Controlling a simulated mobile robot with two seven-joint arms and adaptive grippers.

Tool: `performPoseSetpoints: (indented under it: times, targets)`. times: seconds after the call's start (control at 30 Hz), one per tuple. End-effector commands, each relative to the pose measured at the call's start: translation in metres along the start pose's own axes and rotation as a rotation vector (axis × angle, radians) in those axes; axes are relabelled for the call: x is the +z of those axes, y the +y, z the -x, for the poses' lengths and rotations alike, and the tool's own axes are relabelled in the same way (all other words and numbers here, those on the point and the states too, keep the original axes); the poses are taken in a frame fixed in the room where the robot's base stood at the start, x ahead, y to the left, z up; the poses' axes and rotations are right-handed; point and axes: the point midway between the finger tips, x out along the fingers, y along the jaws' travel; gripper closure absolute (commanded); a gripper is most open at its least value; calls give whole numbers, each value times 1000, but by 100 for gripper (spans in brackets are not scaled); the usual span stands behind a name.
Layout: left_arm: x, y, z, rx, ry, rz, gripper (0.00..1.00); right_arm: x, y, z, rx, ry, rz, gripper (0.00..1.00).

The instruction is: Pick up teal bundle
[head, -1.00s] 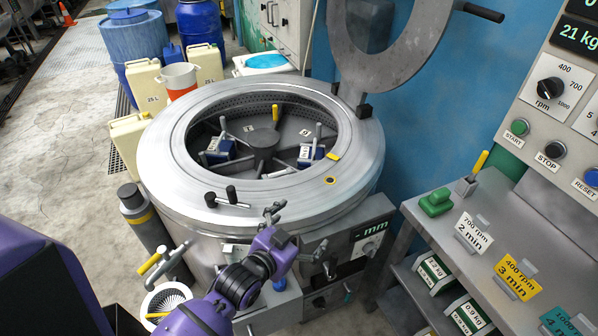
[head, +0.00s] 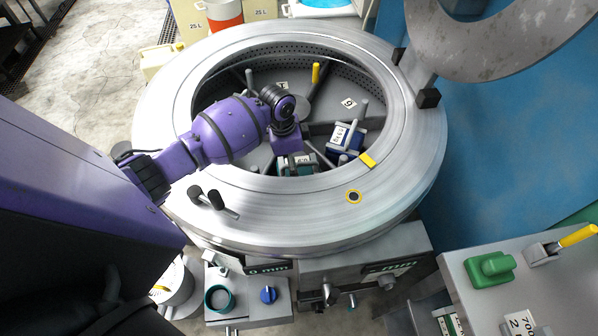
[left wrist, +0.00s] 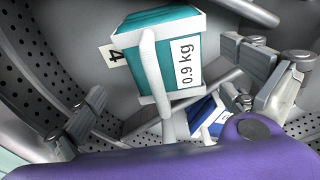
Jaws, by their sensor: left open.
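The teal bundle (head: 298,168) lies inside the round drum, near its front inner wall. In the left wrist view my left gripper (left wrist: 165,82) is open, one finger on each side of the bundle, with gaps showing. My right gripper is not in view.
A blue bundle (head: 346,137) lies right of the teal one, close by. The drum's metal rim (head: 415,150) surrounds the opening, and the raised lid (head: 480,40) stands at the back right. A yellow-tipped post (head: 316,73) stands inside the drum. A side table (head: 540,290) is at lower right.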

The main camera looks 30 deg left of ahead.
Motion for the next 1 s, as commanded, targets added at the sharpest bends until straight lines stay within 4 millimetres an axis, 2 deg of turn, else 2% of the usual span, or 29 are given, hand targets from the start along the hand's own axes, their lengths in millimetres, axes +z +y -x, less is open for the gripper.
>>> performPoseSetpoints:
  times: [0.4, 0.7, 1.0]
  targets:
    - [-6, -5, -56, -2, 1, 1, 0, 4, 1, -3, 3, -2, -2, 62]
    - [-7, -6, -58, -6, 3, 0, 0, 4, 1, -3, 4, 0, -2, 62]
    - [-6, -6, -58, -6, 2, 1, 39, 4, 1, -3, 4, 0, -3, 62]
